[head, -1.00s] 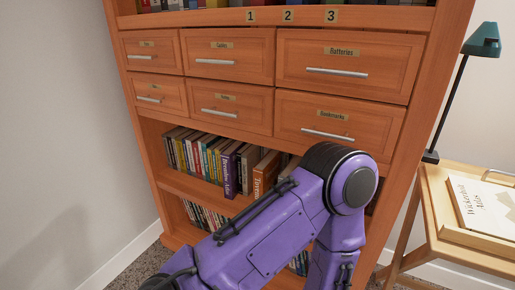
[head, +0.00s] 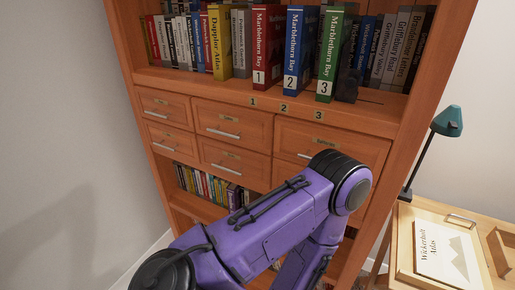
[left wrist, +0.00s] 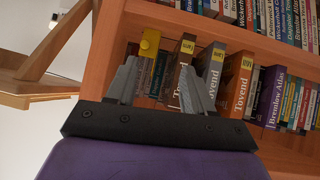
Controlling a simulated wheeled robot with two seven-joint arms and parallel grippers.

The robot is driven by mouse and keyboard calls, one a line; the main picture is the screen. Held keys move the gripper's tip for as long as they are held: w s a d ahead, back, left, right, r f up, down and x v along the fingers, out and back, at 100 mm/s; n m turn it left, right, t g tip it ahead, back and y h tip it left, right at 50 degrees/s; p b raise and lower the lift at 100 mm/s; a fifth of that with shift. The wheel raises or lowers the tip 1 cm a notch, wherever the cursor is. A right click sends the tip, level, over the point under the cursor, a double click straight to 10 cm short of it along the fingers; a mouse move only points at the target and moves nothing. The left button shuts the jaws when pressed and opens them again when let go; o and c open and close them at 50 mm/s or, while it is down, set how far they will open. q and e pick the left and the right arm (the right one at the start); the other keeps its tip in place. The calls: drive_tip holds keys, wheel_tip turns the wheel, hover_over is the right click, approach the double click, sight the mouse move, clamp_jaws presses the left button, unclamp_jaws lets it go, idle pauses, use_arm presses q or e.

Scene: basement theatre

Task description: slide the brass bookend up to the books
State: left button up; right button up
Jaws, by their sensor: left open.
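No clearly brass bookend shows. A dark, uneven upright shape (head: 347,85) stands right of the green book marked 3 (head: 326,70) on the upper shelf; I cannot tell whether it is the bookend. My left gripper (left wrist: 158,72) is open in the left wrist view, with nothing seen between its fingers. Brown, grey and orange books marked Tovend (left wrist: 240,85) and a purple Bremlow Atlas (left wrist: 271,97) stand in a row beyond it. A yellow patch (left wrist: 150,42) shows by that row; I cannot tell what it is. In the head view my purple arm hides the gripper. My right gripper is not seen.
The wooden bookcase has labelled drawers (head: 232,122) between an upper shelf (head: 230,86) and a partly hidden lower one. A wall closes the left.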

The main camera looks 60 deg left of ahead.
use_arm(q)
drive_tip(key=s+a+r+g+h+p, duration=0.1)
drive_tip(key=s+a+r+g+p, duration=0.1)
drive_tip(key=s+r+g+p, duration=0.3)
drive_tip(key=s+r+p, duration=0.3)
drive_tip(key=s+p, duration=0.4)
drive_tip(key=p, duration=0.2)
drive_tip(key=shift+r+g, duration=0.4)
drive_tip(key=shift+a, duration=0.1)
